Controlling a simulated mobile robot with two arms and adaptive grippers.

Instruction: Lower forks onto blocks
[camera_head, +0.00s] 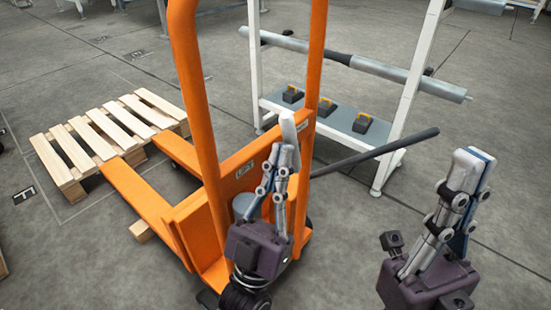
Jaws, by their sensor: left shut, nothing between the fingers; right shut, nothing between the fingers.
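An orange lift truck (225,190) stands at centre left. Its two orange forks (135,190) point up-left toward a wooden pallet (110,135); their far ends meet the pallet's near edge. A small wooden block (142,232) shows beside and partly under the near fork; I cannot tell whether they touch. Any other block is hidden. A dark lever (375,153) sticks out to the right from the truck. My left gripper (288,125) is shut and empty, in front of the truck's frame. My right gripper (474,158) is shut and empty at the right, apart from the lever's end.
A white rack (410,85) stands behind the truck, with a grey roller (400,73) across it. Its low shelf (335,128) holds three dark items with yellow tops. Another wooden piece shows at the left edge. The floor at the right is clear.

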